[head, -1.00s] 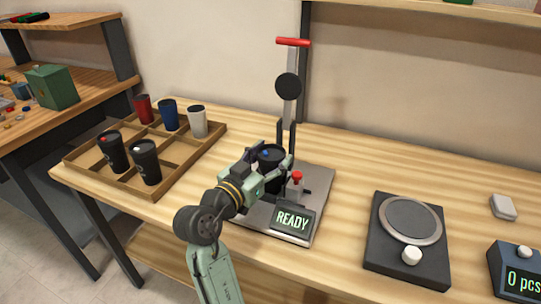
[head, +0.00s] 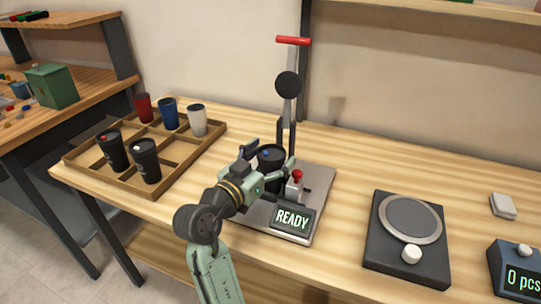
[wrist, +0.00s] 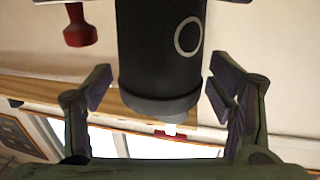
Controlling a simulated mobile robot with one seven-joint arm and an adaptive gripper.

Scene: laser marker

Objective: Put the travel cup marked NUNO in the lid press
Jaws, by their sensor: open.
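A black travel cup (head: 270,155) with a blue dot on its lid stands upright in the lid press (head: 322,190), under the lever. In the wrist view, which looks upside down, the same cup (wrist: 160,50) shows a pale ring on its side; I cannot read a name on it. My gripper (head: 269,164) is open around the cup. In the wrist view its fingers (wrist: 160,88) stand on either side with gaps to the cup. The cup's base is hidden in the head view by my gripper and the red knob (head: 297,175).
The press has a tall red-handled lever (head: 293,41), raised, and a display (head: 292,219) reading READY. A wooden compartment tray (head: 90,172) at left holds red, blue, white and two black cups. A dark round-plate device (head: 380,255) and a counter (head: 510,280) stand at right.

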